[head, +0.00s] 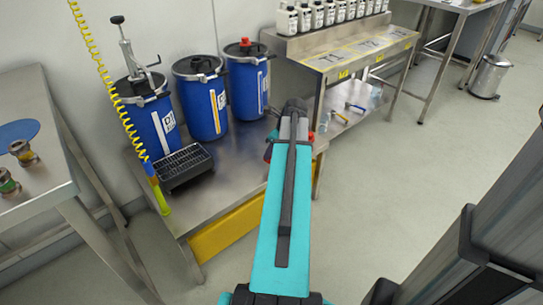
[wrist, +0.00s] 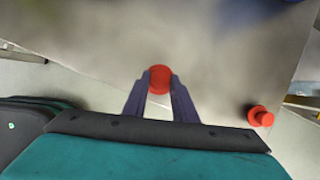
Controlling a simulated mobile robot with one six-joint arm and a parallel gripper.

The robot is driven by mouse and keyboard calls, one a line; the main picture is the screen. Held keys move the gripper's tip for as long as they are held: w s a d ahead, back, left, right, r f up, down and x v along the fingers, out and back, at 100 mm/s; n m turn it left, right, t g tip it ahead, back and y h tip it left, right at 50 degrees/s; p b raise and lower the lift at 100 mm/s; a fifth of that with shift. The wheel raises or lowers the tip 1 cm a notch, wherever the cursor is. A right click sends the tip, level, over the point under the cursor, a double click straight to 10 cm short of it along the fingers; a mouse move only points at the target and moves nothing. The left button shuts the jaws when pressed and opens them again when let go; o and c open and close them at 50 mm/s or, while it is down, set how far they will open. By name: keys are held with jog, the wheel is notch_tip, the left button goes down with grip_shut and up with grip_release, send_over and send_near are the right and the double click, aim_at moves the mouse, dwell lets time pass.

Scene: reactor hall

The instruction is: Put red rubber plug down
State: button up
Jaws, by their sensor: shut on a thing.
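A red rubber plug (wrist: 160,78) is between the two fingertips of my gripper (wrist: 160,88) in the wrist view. The gripper is shut on it, above a grey metal surface; I cannot tell whether the plug touches that surface. A second red plug (wrist: 260,116) stands apart to the right, near the surface's edge. In the head view my arm reaches over the drum bench and hides the fingers. A small red piece (head: 311,136) shows just right of the arm.
Three blue drums stand at the back of the steel bench (head: 228,160), the right one (head: 246,85) with a red piece on its lid. A black grated tray (head: 185,166) sits front left. A shelf with white bottles (head: 318,15) is behind right. Bare bench lies left of the arm.

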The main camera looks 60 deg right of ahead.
jog(key=shift+w+d+f, duration=0.1)
jog(key=shift+w+d, duration=0.5)
jog(key=shift+d, duration=0.3)
jog(key=shift+f+b, duration=0.95)
jog(key=shift+f, duration=0.85)
jog(key=o, duration=1)
jog(key=shift+o, duration=0.2)
jog(key=p+v, duration=0.3)
jog(key=v, duration=0.9)
